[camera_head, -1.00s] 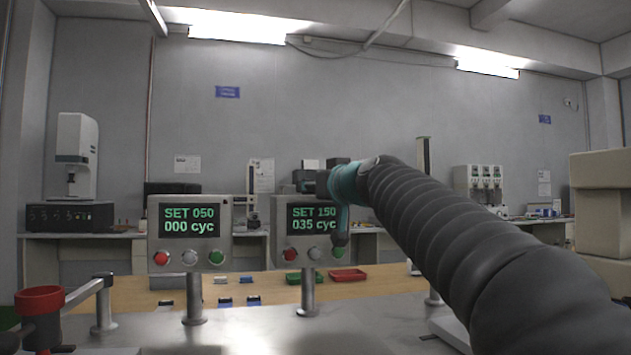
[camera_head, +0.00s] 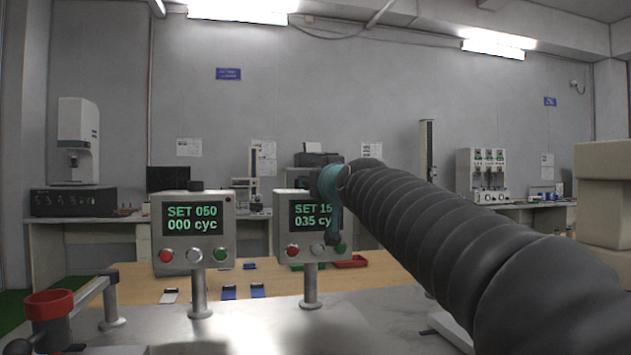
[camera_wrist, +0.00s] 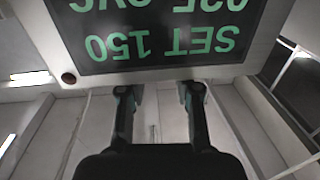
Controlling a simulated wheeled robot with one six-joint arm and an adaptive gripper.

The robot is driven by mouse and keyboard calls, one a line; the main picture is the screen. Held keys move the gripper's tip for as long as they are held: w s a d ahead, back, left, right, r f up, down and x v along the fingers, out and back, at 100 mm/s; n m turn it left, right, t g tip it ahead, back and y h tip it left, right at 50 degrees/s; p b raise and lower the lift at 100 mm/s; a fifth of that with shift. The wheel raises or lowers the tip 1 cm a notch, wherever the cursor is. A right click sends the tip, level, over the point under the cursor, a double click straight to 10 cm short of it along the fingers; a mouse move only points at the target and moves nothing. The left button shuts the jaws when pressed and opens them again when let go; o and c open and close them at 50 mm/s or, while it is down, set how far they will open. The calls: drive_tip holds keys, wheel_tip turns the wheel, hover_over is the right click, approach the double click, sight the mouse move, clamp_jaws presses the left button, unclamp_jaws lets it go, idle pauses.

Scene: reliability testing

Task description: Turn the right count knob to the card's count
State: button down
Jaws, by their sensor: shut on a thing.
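The right counter box (camera_head: 278,232) has a dark screen (camera_head: 298,214) reading "SET 15…" and "035 cy…", its right end hidden by my arm. The wrist view shows the same screen (camera_wrist: 150,35) upside down with "SET 150". My gripper (camera_wrist: 158,92) is at the box's top edge, its two fingers around the right count knob's place. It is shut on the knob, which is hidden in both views. The left counter box (camera_head: 170,240) reads "SET 050" and "000 cyc", with a dark knob (camera_head: 196,186) on top. I cannot make out a card with a count.
Both boxes have red, silver and green buttons and stand on posts on a grey metal surface (camera_head: 250,325). A red ring-topped fixture (camera_head: 50,305) is at the left front. A red tray (camera_head: 351,261) lies on the wooden bench behind.

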drive_tip(key=c, duration=0.8)
unclamp_jaws()
drive_tip(key=v, duration=1.2)
